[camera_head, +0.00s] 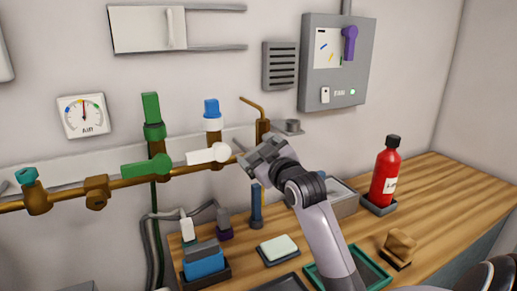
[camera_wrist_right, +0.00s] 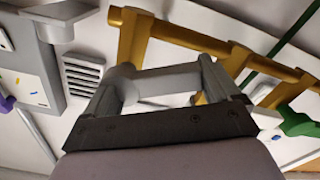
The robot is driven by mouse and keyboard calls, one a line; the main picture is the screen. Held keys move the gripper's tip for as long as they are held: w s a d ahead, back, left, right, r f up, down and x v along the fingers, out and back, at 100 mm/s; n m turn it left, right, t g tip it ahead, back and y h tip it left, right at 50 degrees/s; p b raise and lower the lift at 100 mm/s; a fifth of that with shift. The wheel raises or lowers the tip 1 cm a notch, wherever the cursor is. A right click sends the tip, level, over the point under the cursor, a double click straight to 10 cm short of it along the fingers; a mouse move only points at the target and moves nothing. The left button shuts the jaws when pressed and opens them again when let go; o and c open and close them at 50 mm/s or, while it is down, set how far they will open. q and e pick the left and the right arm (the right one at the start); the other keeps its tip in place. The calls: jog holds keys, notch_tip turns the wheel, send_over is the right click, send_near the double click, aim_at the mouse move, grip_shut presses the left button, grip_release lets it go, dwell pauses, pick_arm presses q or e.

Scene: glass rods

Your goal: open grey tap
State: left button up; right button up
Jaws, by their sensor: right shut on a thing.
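The brass pipe (camera_head: 130,183) runs along the wall, with a green tap lever (camera_head: 147,169) and a white lever (camera_head: 208,154) on it. My right gripper (camera_head: 262,156) is at the pipe's right end, below a brass upright, and hides most of the grey tap in the head view. In the right wrist view the grey tap handle (camera_wrist_right: 160,82) lies across between the two fingers of my right gripper (camera_wrist_right: 165,85), which is shut on it. How far the handle is turned I cannot tell. My left gripper is not in view.
A wooden bench (camera_head: 440,195) is below, with a red bottle (camera_head: 385,175), a blue sponge-like block (camera_head: 203,262), a pale bar in a dish (camera_head: 279,247) and a green tray (camera_head: 372,270). A grey wall box (camera_head: 335,85) and a vent (camera_head: 280,66) are above.

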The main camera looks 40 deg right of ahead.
jog(key=o, duration=1.2)
jog(key=shift+b+v, duration=0.45)
jog(key=shift+v, duration=3.1)
